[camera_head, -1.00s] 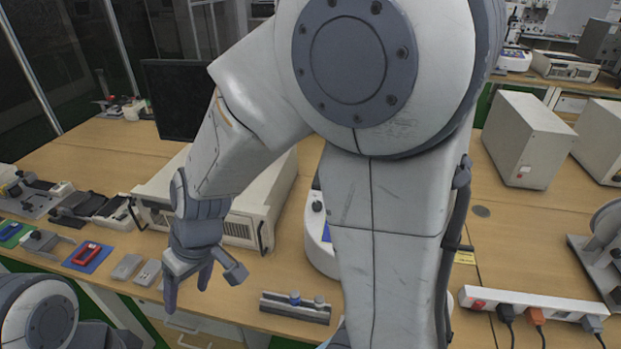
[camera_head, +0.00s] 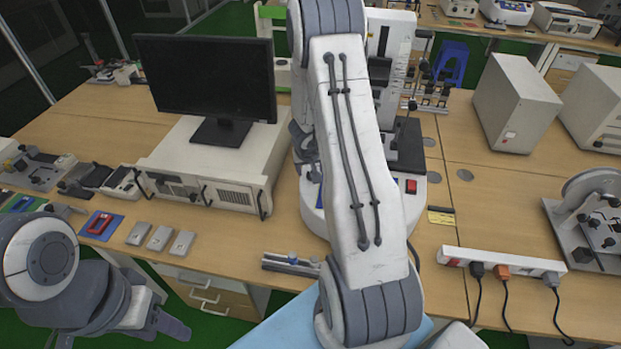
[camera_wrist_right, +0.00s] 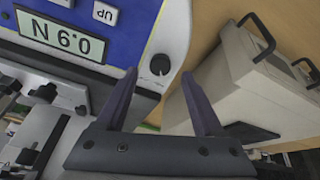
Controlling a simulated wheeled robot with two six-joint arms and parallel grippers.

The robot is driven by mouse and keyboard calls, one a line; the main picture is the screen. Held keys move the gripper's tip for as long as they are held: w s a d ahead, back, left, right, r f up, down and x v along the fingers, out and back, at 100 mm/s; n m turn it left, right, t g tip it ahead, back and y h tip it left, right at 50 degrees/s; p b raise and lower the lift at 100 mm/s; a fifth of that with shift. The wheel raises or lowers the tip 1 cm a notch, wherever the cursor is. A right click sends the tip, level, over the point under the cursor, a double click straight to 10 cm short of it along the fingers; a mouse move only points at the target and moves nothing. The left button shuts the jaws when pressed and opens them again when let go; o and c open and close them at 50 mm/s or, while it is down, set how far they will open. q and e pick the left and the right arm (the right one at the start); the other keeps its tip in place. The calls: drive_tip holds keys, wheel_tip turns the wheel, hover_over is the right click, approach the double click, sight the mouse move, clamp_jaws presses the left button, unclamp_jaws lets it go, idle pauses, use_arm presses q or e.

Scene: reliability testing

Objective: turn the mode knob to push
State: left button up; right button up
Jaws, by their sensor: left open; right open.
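The mode knob (camera_wrist_right: 160,64) is a small dark round knob on the pale front of the tester, beside its blue panel (camera_wrist_right: 75,30) in the right wrist view. In the head view my right arm covers the knob and most of the tester (camera_head: 312,212). My left gripper (camera_head: 155,325) is open and empty at the lower left, off the table's front edge.
A beige computer case (camera_head: 215,170) with a black monitor (camera_head: 205,75) stands left of the tester. A small rail fixture (camera_head: 290,264) lies in front of it. A power strip (camera_head: 505,262) with cables lies at right. Several small grey blocks (camera_head: 160,238) sit near the front edge.

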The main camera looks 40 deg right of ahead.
drive_tip(key=shift+b+x, duration=0.55)
drive_tip(key=shift+x, duration=1.3)
clamp_jaws()
drive_tip(key=shift+r+m, duration=0.1)
drive_tip(key=shift+m, duration=0.2)
drive_tip(key=m+p, duration=0.4)
drive_tip(key=m, duration=0.1)
drive_tip(key=shift+a+r+g, duration=0.1)
drive_tip(key=shift+g, duration=0.2)
drive_tip(key=m+p, duration=0.3)
drive_tip(key=m, duration=0.1)
drive_tip(key=shift+m+h, duration=0.3)
drive_tip(key=shift+h, duration=0.1)
drive_tip(key=shift+m+g+p, duration=0.3)
drive_tip(key=shift+m+p, duration=0.5)
drive_tip(key=shift+m, duration=0.1)
drive_tip(key=shift+f+m, duration=0.2)
drive_tip(key=shift+m, duration=0.1)
